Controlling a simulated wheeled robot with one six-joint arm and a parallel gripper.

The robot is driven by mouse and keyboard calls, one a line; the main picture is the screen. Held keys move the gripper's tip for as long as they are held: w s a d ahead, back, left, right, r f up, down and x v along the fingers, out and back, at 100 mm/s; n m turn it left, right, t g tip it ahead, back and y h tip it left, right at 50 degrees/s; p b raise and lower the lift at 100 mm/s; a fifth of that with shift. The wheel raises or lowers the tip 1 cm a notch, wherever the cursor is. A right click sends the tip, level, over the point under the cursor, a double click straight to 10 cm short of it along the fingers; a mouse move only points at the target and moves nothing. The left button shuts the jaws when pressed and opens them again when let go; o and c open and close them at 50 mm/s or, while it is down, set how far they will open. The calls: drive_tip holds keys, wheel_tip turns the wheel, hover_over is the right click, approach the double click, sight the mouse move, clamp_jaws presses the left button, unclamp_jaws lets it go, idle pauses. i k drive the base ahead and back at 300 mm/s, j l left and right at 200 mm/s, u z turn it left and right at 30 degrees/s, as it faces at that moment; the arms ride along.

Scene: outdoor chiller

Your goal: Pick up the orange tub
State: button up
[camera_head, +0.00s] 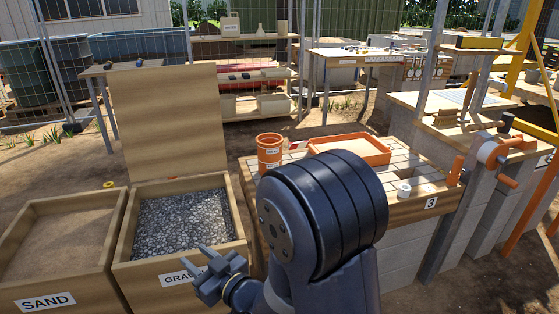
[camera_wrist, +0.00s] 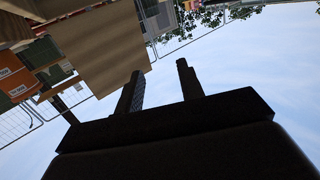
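An orange tub (camera_head: 269,150), round and upright with a pale label, stands on the left end of the tiled bench (camera_head: 404,210). It is partly hidden by my arm's dark joint in the head view. An orange labelled thing, likely this tub, shows at the left edge of the wrist view (camera_wrist: 14,84), where the scene appears upside down. My gripper (camera_head: 193,262) is low and left of the tub, in front of the gravel box. Its fingers (camera_wrist: 160,70) are apart with nothing between them.
A shallow orange tray (camera_head: 376,155) lies right of the tub. The gravel box (camera_head: 238,256) has its lid (camera_head: 168,120) raised; a sand box (camera_head: 98,268) is beside it. Shelves and a fence stand behind.

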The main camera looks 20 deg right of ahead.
sight(270, 146)
drive_tip(key=i+l+z, duration=0.2)
drive_tip(key=i+l, duration=0.35)
drive_tip(key=i+l+z, duration=0.25)
drive_tip(key=i+l, duration=0.2)
drive_tip(key=i+j, duration=0.2)
